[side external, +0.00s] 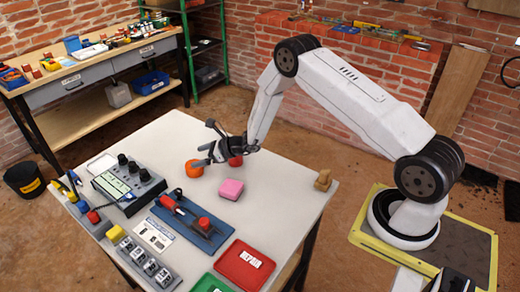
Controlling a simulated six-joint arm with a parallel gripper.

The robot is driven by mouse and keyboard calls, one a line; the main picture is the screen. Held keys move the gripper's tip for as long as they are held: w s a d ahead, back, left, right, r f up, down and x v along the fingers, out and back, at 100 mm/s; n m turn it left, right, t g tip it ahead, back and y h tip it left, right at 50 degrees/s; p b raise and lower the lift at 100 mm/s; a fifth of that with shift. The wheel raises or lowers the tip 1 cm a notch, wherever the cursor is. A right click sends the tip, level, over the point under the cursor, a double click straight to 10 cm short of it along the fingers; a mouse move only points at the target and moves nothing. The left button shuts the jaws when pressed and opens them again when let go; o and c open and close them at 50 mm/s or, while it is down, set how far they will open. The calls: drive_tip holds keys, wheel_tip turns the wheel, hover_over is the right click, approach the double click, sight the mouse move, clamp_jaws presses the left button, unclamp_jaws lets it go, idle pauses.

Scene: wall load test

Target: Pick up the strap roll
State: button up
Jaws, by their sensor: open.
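An orange round object (194,168) sits on the white table, just left of and below my gripper in the picture. A red rounded object (235,160) is partly hidden behind my gripper and wrist. Either may be the strap roll; I cannot tell which. My gripper (207,144) is open, its dark fingers spread and pointing left, with nothing visible between them. The lower finger looks close to the orange object, but I cannot tell whether they touch.
A pink block (230,189) and a small wooden block (322,180) stand on the table (285,205). A blue tray with a red-handled tool (190,215), a red tray (243,265) and a control box (128,185) fill the front and left. The back left is clear.

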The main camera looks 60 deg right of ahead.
drive_tip(key=shift+f, duration=0.55)
drive_tip(key=shift+w+a+f, duration=0.2)
drive_tip(key=shift+w+f, duration=0.05)
drive_tip(key=shift+f, duration=0.45)
drive_tip(key=shift+w+a+f, duration=0.15)
drive_tip(key=shift+w+f, duration=0.1)
drive_tip(key=shift+f, duration=0.45)
drive_tip(key=shift+x, duration=0.85)
drive_tip(key=c, duration=1)
drive_tip(key=shift+c, duration=0.2)
drive_tip(key=shift+r, duration=0.1)
